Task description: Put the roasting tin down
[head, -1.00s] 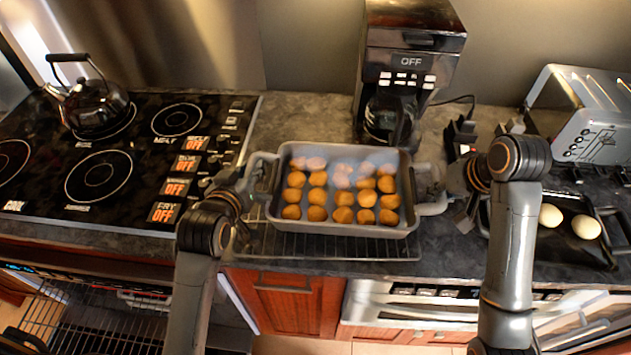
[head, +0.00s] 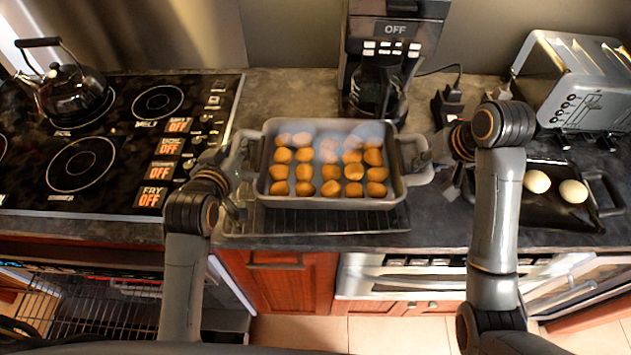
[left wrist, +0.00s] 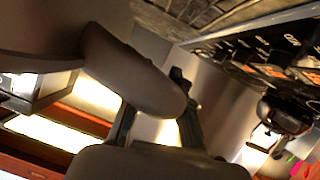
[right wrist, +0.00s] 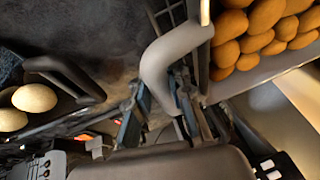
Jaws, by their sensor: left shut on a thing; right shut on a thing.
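The grey roasting tin (head: 328,203) holds several round brown potatoes in rows. It is over a wire rack (head: 315,222) on the dark counter; I cannot tell if it touches the rack. My left gripper (head: 236,178) is shut on the tin's left handle, and my right gripper (head: 432,160) is shut on its right handle. In the right wrist view the fingers (right wrist: 172,105) close around the grey handle (right wrist: 165,62). In the left wrist view the fingers (left wrist: 158,120) are partly hidden behind the handle (left wrist: 135,72).
A cooktop (head: 120,140) with a black kettle (head: 72,93) is at left. A coffee maker (head: 392,45) stands behind the tin. A toaster (head: 580,85) and a black tray (head: 545,212) with two pale round items are at right. An open oven with racks (head: 75,310) is below left.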

